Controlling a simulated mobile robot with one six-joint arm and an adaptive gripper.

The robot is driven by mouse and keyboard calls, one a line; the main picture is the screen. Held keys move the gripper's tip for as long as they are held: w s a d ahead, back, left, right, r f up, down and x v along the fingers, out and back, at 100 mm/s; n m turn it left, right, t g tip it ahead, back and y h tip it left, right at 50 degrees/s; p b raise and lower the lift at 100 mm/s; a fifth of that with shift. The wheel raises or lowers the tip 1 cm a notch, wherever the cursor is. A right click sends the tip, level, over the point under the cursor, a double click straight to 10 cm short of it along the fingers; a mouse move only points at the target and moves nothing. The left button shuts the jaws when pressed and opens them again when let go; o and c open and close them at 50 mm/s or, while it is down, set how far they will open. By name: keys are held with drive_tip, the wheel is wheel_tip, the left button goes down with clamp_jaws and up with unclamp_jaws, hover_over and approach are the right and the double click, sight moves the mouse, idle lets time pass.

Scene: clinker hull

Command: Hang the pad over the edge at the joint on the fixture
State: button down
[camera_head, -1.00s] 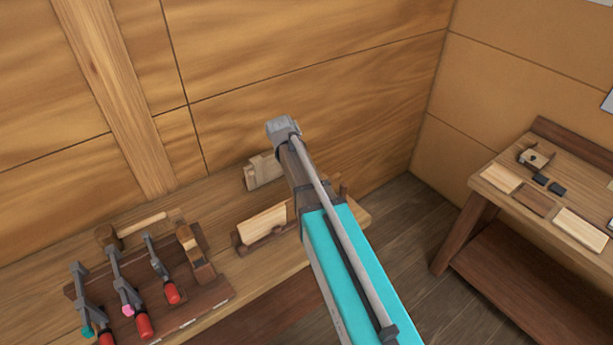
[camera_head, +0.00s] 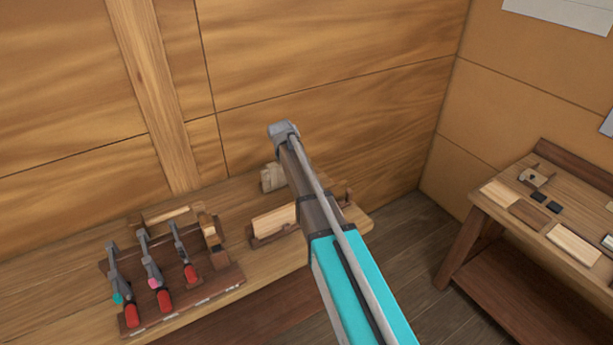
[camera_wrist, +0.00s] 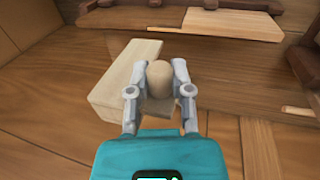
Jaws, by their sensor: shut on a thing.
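My gripper (camera_wrist: 156,92) is shut on a small pale tan piece with a rounded top (camera_wrist: 160,78), which looks like the pad. A lower flap of it shows between the fingers. A dark wooden holder with a light plank, which may be the fixture, stands on the bench (camera_head: 275,222). In the wrist view a similar dark holder with a light plank (camera_wrist: 210,25) lies beyond the fingers at the top. The joint cannot be made out clearly.
A pale wood block (camera_wrist: 120,85) lies just left of and behind my fingers. A rack of red-handled clamps (camera_head: 165,280) stands on the bench at left. A side table (camera_head: 555,215) with boards is at right. The wooden wall closes off the bench's back.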

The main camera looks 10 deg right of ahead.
drive_tip(key=shift+a, duration=0.25)
drive_tip(key=shift+d+f, duration=0.1)
drive_tip(key=shift+d, duration=0.05)
drive_tip(key=shift+f+b, duration=0.5)
drive_tip(key=shift+b, duration=0.15)
wheel_tip(320, 180, down, 18)
drive_tip(key=b, duration=1.7)
drive_tip(key=shift+b, duration=0.4)
drive_tip(key=shift+f, duration=0.15)
idle(0.4)
drive_tip(key=shift+c, duration=2.3)
unclamp_jaws()
drive_tip(key=shift+s, duration=0.15)
